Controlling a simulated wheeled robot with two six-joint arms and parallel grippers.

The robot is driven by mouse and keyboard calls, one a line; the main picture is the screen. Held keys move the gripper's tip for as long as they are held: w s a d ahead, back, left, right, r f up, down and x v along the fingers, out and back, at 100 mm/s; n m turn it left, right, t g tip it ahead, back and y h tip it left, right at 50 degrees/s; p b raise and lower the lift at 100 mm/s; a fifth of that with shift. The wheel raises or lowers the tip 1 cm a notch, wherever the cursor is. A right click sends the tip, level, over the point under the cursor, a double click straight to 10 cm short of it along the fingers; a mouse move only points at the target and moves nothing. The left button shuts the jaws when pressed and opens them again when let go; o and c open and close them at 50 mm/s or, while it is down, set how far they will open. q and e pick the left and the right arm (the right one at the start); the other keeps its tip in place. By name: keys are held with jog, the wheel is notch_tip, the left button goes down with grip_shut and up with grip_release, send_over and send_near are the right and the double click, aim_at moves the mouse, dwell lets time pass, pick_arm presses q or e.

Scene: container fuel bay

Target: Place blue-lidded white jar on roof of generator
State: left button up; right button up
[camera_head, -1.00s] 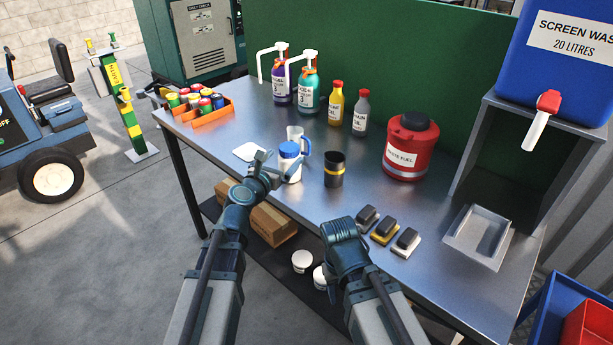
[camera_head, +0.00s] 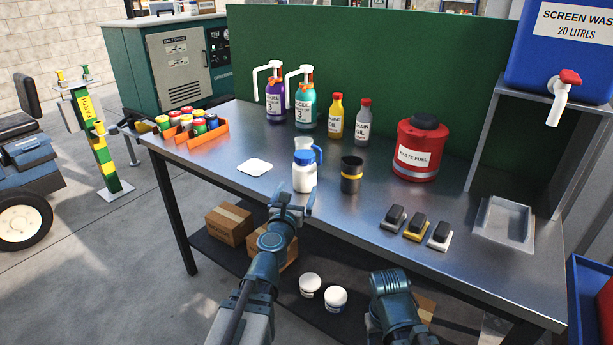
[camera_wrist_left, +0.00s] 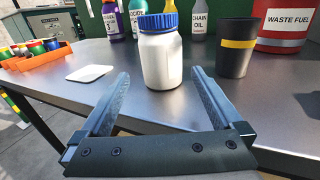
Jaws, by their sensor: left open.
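The blue-lidded white jar (camera_head: 304,172) stands upright on the metal workbench, in front of a blue-handled jug. My left gripper (camera_head: 293,197) is just in front of the jar at the bench's front edge. In the left wrist view the jar (camera_wrist_left: 160,55) is beyond and between the tips of the open fingers (camera_wrist_left: 160,82), and nothing is held. The generator (camera_head: 180,65), a green and grey cabinet, stands behind the bench at the upper left; its flat roof (camera_head: 170,20) shows. My right arm is low at the front; its fingertips cannot be made out.
A dark cup with a yellow band (camera_head: 351,175) stands right of the jar. A white square pad (camera_head: 255,167) lies left of it. Pump bottles (camera_head: 305,105) and a red waste fuel can (camera_head: 417,150) stand behind. An orange tray (camera_head: 200,135) holds cans.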

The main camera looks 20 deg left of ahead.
aim_at(301, 180)
pick_arm(q)
jog(key=w, duration=0.7)
jog(key=shift+w+a, duration=0.15)
jog(key=shift+w, duration=0.1)
jog(key=shift+w+r, duration=0.15)
jog(key=shift+w, duration=2.45)
jog(key=shift+s, duration=0.1)
jog(key=c, duration=1.3)
jog(key=shift+c, duration=0.2)
jog(key=shift+r+p, duration=0.45)
jog(key=shift+p, duration=0.2)
notch_tip(301, 180, up, 3)
jog(key=p, duration=0.2)
jog(key=shift+f+p, duration=0.1)
jog(key=shift+p, duration=0.25)
jog(key=s+d, duration=0.4)
jog(key=s, duration=0.2)
jog(key=s+d+r+p, duration=0.1)
jog(key=s+d, duration=0.3)
jog(key=s, duration=0.3)
jog(key=shift+s+d+r, duration=0.2)
jog(key=shift+d, duration=0.2)
